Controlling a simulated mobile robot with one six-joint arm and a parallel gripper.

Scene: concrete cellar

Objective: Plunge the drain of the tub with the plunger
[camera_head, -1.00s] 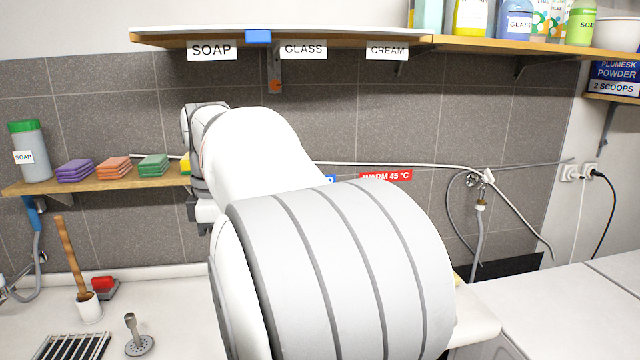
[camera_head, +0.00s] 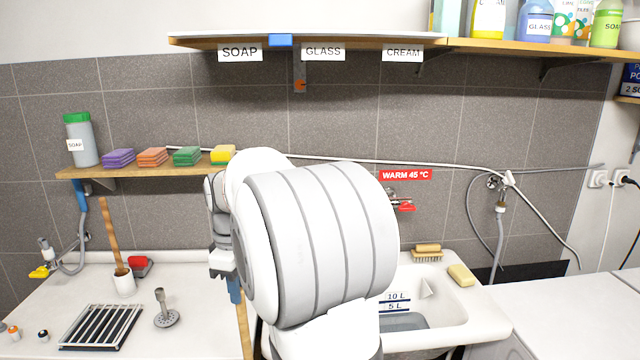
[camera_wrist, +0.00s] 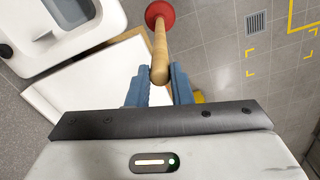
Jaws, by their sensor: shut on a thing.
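My gripper (camera_wrist: 158,84) is shut on the wooden handle of the plunger (camera_wrist: 160,45) in the wrist view. The plunger's red rubber cup (camera_wrist: 159,13) is at the far end of the handle, over grey floor tiles. In the head view my gripper (camera_head: 236,289) shows below my arm, with part of the plunger handle (camera_head: 243,328) hanging under it; the cup is out of that frame. The white tub (camera_head: 450,306), marked 10 L and 5 L, is right of my arm and partly hidden by it. The tub also shows in the wrist view (camera_wrist: 88,40). I cannot make out its drain.
A brush (camera_head: 427,252) and a yellow soap bar (camera_head: 461,275) lie on the tub's rim. A counter at left holds a rack (camera_head: 100,327), a metal strainer (camera_head: 166,318) and a brush in a cup (camera_head: 124,283). Wall shelves (camera_head: 140,171) carry sponges and bottles.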

